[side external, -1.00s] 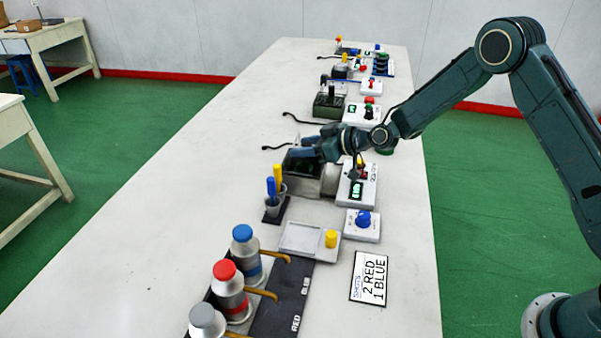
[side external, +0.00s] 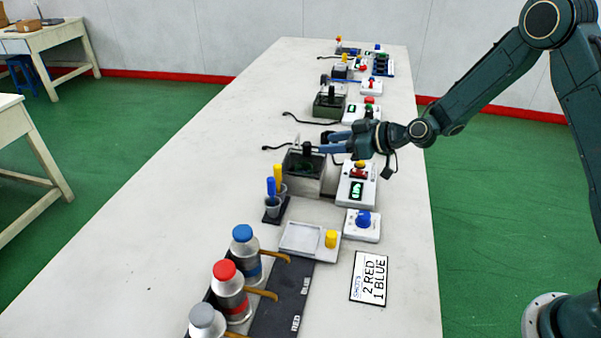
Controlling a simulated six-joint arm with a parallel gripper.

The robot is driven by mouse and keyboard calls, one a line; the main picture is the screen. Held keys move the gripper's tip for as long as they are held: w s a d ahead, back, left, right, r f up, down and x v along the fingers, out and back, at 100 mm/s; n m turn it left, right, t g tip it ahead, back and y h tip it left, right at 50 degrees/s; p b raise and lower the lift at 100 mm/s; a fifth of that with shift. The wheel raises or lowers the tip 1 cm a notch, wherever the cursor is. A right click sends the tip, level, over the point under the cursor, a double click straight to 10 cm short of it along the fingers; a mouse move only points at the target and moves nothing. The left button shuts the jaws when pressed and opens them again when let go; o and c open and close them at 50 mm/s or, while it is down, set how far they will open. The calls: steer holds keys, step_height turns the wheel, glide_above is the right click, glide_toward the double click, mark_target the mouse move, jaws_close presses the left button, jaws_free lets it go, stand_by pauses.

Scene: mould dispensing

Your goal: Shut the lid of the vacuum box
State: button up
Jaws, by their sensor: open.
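The vacuum box (side external: 309,184) is a grey box with a dark top area, standing near the middle of the table. A black knob or handle (side external: 307,149) shows at its far upper edge. I cannot clearly tell the lid's angle at this size. My gripper (side external: 323,142) is open, with its blue fingers pointing left. It is at the box's far right side, close to the black handle. I cannot tell whether the fingers touch it. No object shows between the fingers.
A white control unit (side external: 356,190) with a display stands right of the box. A cup with blue and yellow sticks (side external: 273,208) stands in front. Bottles with blue (side external: 243,233) and red (side external: 224,270) caps are nearer. A green machine (side external: 329,107) is behind. The table's left side is clear.

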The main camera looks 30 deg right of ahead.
steer(key=shift+v, duration=2.9)
steer(key=s+a+r+g+h, duration=0.2)
steer(key=s+r+g+h, duration=0.15)
steer(key=s+r, duration=0.8)
steer(key=s+d+r+m+g+h, duration=0.1)
steer(key=s+d+m+h, duration=0.1)
steer(key=s, duration=0.9)
steer(key=s+d+r+m+g+h, duration=0.1)
steer(key=s+d+m, duration=0.2)
steer(key=s, duration=0.9)
steer(key=shift+s+d+r+m+h, duration=0.35)
steer(key=shift+m, duration=0.35)
